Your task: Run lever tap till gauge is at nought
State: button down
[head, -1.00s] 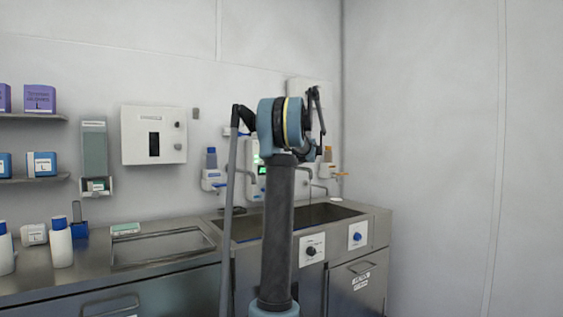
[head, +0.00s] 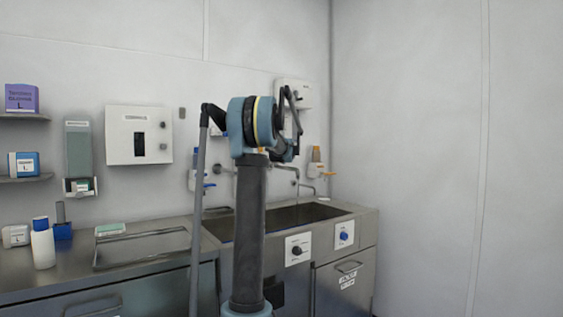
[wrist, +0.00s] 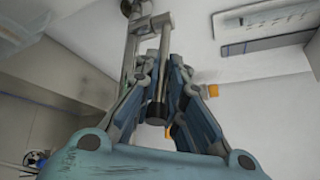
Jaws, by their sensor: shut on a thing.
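In the wrist view my gripper (wrist: 172,72) is shut around a grey metal lever (wrist: 161,80) with a dark end, which runs between the fingers. The lever hangs from a metal tap fitting (wrist: 150,24) at the top. In the head view my arm hides the gripper and most of this tap; a thin spout (head: 305,187) shows just right of the arm, over the sink (head: 325,211). No gauge reading is visible now; my arm covers the wall behind it.
Dispensers with a blue lever (head: 208,186) and an orange lever (head: 328,173) flank my arm on the wall. Black (head: 297,251) and blue (head: 344,237) knobs sit on the sink front. A white bottle (head: 42,248) stands at left. The right wall is bare.

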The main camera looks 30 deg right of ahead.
jog(key=c, duration=1.7)
grip_release()
jog(key=shift+w, duration=0.1)
jog(key=v, duration=1.2)
